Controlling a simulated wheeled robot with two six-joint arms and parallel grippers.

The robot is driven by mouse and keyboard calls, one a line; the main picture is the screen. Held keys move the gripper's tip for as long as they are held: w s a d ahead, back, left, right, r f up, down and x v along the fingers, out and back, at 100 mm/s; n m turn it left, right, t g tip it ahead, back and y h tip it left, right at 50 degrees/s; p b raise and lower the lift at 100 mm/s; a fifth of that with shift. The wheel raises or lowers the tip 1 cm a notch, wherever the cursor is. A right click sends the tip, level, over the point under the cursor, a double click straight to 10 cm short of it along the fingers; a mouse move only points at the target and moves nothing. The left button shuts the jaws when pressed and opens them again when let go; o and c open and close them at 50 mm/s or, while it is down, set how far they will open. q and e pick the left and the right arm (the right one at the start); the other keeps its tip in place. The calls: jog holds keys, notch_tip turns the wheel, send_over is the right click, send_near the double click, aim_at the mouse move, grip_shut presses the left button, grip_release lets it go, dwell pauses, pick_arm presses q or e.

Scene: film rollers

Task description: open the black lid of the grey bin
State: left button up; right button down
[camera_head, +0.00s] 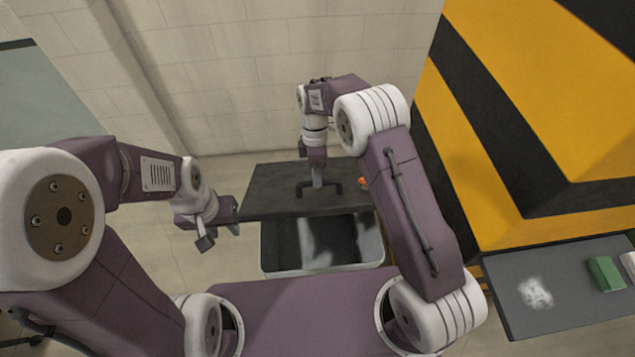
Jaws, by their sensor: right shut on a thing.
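The grey bin (372,250) stands on the floor in front of me, with its dark inside showing. Its black lid (275,190) is back toward the wall, with its front edge along the far side of the opening. Whether the lid rests on the rim or is held above it, I cannot tell. My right gripper (318,186) points down and is shut on the lid's dark handle (335,189). My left gripper (221,236) is open and empty, left of the bin and apart from it.
A small orange thing (363,183) shows at the lid's right edge, partly hidden by my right arm. A grey surface (510,300) at the right holds a white patch (535,293), a green block (605,273) and a white thing. A yellow-and-black striped block (530,130) stands at the right; a pale wall is behind.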

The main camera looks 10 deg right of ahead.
pick_arm(q)
jog(key=shift+f, duration=0.1)
pick_arm(e)
jog(key=shift+w, duration=0.45)
jog(key=c, duration=1.4)
grip_release()
jog(key=shift+f, duration=0.1)
jog(key=shift+c, duration=0.2)
jog(key=shift+o, duration=0.6)
jog(key=shift+w+f, duration=0.3)
jog(key=shift+w, duration=0.35)
jog(key=shift+s+r, duration=0.2)
jog(key=shift+s, duration=0.15)
pick_arm(q)
jog(key=shift+w, duration=0.45)
pick_arm(e)
jog(key=shift+w, duration=0.1)
pick_arm(q)
jog(key=shift+w+f, duration=0.1)
